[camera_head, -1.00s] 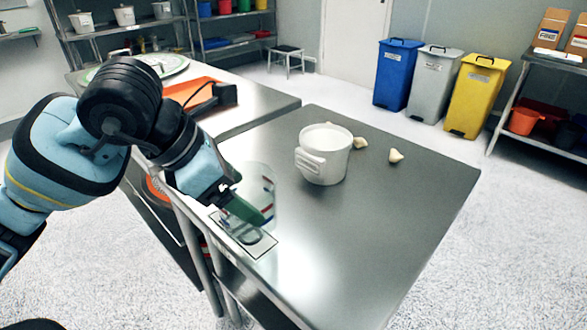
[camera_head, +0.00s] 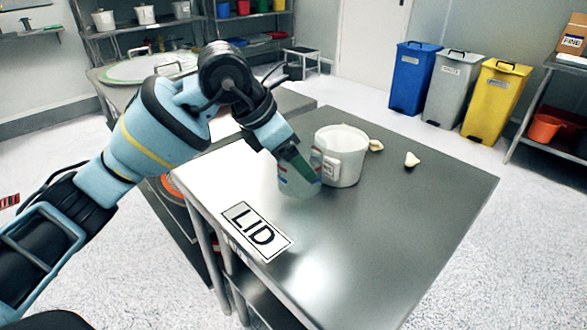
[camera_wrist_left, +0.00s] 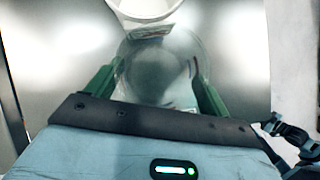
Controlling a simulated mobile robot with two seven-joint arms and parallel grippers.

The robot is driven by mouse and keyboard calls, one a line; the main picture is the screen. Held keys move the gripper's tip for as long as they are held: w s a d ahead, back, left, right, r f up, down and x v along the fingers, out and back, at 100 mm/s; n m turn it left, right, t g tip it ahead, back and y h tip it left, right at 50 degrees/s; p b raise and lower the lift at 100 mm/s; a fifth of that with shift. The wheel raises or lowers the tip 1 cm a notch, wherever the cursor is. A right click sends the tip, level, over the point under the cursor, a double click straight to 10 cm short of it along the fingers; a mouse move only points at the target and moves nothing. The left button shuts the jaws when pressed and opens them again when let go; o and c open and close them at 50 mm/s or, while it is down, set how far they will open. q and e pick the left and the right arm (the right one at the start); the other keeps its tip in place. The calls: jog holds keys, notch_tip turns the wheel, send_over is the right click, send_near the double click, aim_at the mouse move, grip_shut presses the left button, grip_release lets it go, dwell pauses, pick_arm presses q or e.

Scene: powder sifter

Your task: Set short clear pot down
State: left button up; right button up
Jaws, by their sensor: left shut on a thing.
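The short clear pot (camera_head: 296,182) is a see-through round vessel with red and blue marks, over the steel table beside the white pot. My left gripper (camera_head: 304,165) is shut on it, with its green fingers on either side of it in the wrist view (camera_wrist_left: 154,85). The clear pot (camera_wrist_left: 160,65) shows upright from above there. I cannot tell whether its base touches the table. My right gripper is not in view.
A white pot (camera_head: 350,168) with a label stands close behind the clear pot. A LID label (camera_head: 256,231) lies bare near the table's left edge. The table's front right (camera_head: 400,230) is clear.

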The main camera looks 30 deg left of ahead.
pick_arm(q)
jog(key=shift+f+b, duration=0.3)
jog(key=shift+f, duration=1.4)
jog(key=shift+f, duration=0.15)
jog(key=o, duration=0.9)
jog(key=shift+o, duration=0.2)
